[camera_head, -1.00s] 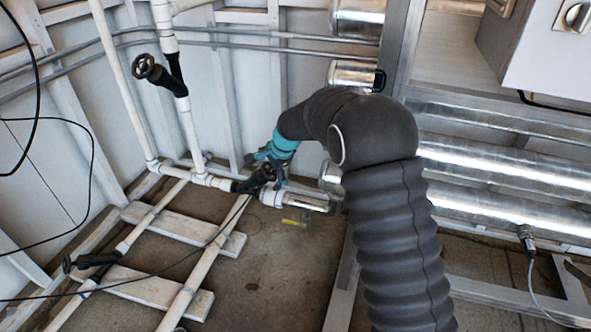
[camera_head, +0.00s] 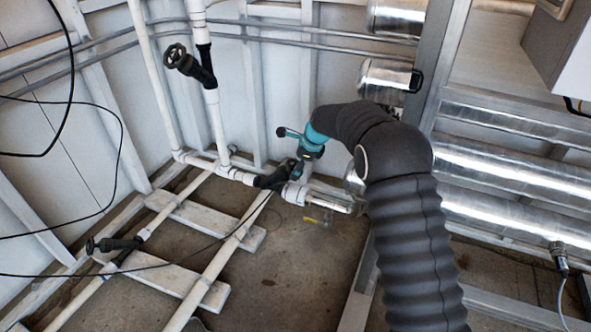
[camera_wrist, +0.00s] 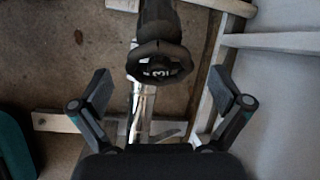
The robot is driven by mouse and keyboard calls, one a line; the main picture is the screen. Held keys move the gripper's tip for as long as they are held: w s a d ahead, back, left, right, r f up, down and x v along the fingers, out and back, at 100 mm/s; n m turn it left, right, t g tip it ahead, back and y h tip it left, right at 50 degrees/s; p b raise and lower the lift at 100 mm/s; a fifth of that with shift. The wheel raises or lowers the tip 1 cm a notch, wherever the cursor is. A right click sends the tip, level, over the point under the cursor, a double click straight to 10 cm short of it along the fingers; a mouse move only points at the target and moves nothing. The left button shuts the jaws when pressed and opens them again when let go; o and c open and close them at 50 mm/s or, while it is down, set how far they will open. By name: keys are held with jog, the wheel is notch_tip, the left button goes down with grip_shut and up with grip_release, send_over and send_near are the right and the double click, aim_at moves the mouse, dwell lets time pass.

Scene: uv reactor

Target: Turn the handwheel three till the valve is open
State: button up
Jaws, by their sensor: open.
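Handwheel three (camera_wrist: 160,64) is a black ring with a pale "3" on its hub, on a black valve body. In the wrist view it sits ahead of my gripper (camera_wrist: 160,90), between its two spread fingers, and neither finger touches it. In the head view a black valve (camera_head: 270,180) on the low white pipe lies just below and left of my gripper (camera_head: 292,152); its wheel is mostly hidden there. My gripper is open and empty.
Another black handwheel (camera_head: 176,56) is on the upright white pipe, and a further one (camera_head: 92,245) is at the lower left. White pipes lie on pale boards (camera_head: 205,222). Shiny metal cylinders (camera_head: 520,165) and a metal post (camera_head: 432,70) stand at right.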

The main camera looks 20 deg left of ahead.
jog(key=shift+x, duration=1.15)
jog(key=c, duration=1.1)
jog(key=shift+f+b, duration=0.1)
jog(key=shift+b, duration=0.25)
